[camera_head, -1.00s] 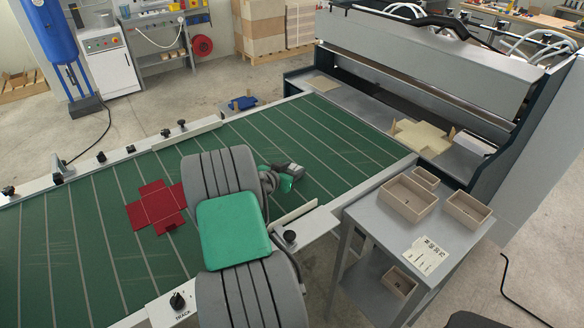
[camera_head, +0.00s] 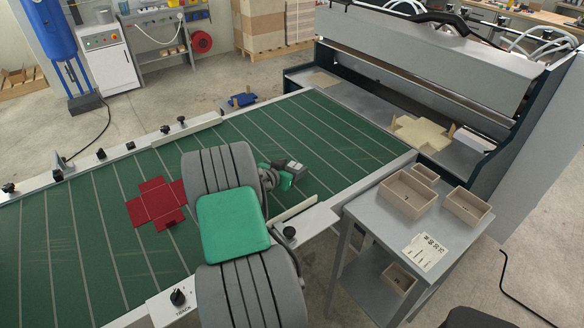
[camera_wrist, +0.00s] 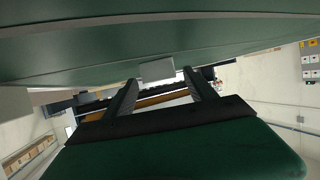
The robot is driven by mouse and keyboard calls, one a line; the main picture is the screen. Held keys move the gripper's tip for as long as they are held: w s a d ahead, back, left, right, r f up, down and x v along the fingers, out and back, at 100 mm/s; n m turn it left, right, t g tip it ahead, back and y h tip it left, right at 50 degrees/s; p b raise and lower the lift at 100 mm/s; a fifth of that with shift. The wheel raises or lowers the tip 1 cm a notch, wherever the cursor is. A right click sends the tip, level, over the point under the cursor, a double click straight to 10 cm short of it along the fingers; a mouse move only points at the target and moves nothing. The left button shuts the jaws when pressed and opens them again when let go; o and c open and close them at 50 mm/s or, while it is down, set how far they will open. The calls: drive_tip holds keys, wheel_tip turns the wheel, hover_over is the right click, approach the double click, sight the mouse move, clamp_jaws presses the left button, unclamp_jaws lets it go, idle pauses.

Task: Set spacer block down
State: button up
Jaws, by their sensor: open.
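A small pale grey block (camera_wrist: 157,70), which looks to be the spacer block, shows in the wrist view at the green belt's surface. It lies between and just beyond the tips of my gripper (camera_wrist: 160,82). The two dark fingers stand apart, with a gap beside the block. I cannot tell whether either finger touches it. In the head view my gripper (camera_head: 291,171) is low over the green conveyor belt (camera_head: 330,130). My own arm hides part of it there, and the block cannot be made out.
A red cross-shaped blank (camera_head: 157,203) lies on the belt left of my arm. A side table (camera_head: 375,205) at right holds several tan boxes (camera_head: 408,195) and a label card (camera_head: 424,251). A cream blank (camera_head: 421,132) lies by the machine. The belt's far part is clear.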

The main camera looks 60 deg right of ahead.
drive_tip(key=b+v, duration=0.2)
drive_tip(key=v, duration=1)
drive_tip(key=shift+r+b, duration=0.1)
drive_tip(key=shift+b, duration=0.2)
drive_tip(key=w+a+n+t+y, duration=0.1)
drive_tip(key=w+a, duration=0.1)
drive_tip(key=a, duration=0.1)
drive_tip(key=w+a+n+t+y, duration=0.1)
drive_tip(key=w+a, duration=0.2)
drive_tip(key=w+a+r+n+t+y, duration=0.1)
drive_tip(key=w+a, duration=0.1)
drive_tip(key=a, duration=0.2)
drive_tip(key=shift+w+n+y, duration=0.3)
drive_tip(key=shift+w+y, duration=0.1)
drive_tip(key=w+a+r+n+t+y, duration=0.1)
drive_tip(key=w+a+n+t+y, duration=0.2)
drive_tip(key=a, duration=0.7)
drive_tip(key=s+a+r+n+y, duration=0.1)
drive_tip(key=a+n, duration=0.3)
drive_tip(key=a, duration=0.4)
drive_tip(key=s+a+r+n+y, duration=0.1)
drive_tip(key=s+a+n+y, duration=0.2)
drive_tip(key=a, duration=0.5)
drive_tip(key=s+a+r+n+g+y, duration=0.1)
drive_tip(key=s+a+n+y, duration=0.1)
drive_tip(key=a+n, duration=0.3)
drive_tip(key=a, duration=0.3)
drive_tip(key=shift+s+r+y, duration=0.25)
drive_tip(key=shift+r+y, duration=0.1)
drive_tip(key=shift+y, duration=0.05)
